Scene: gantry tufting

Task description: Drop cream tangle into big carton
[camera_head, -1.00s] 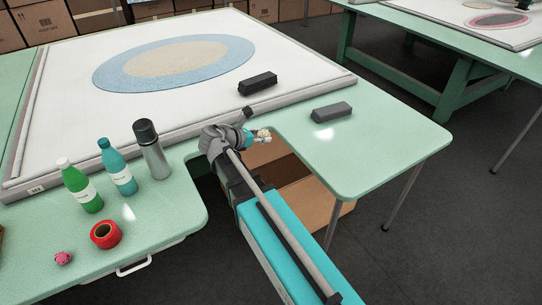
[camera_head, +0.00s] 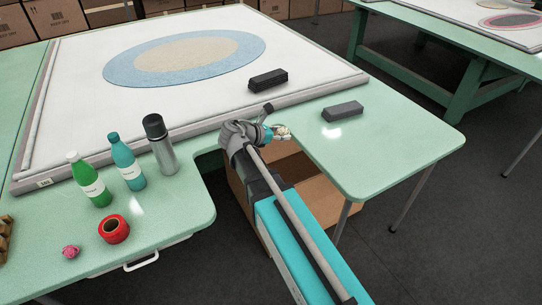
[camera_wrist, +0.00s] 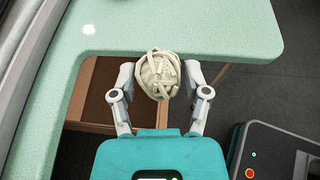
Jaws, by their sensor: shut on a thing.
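My gripper (camera_wrist: 158,88) is shut on the cream tangle (camera_wrist: 158,72), a ball of pale strands, in the wrist view. In the head view the tangle (camera_head: 281,131) shows small at the end of my arm, near the inner edge of the table's cut-out. The big carton (camera_head: 322,199) stands on the floor below the table, open at the top, partly hidden by my arm and the table. In the wrist view the carton (camera_wrist: 97,117) lies below and to the left of the tangle, partly covered by my gripper.
The green table (camera_head: 400,150) carries a framed white cloth (camera_head: 85,110). A grey block (camera_head: 343,111), a black block (camera_head: 268,79), a steel flask (camera_head: 160,145), green and teal bottles, red tape (camera_head: 114,229) and a pink tangle (camera_head: 71,252) sit on it. Dark floor lies right.

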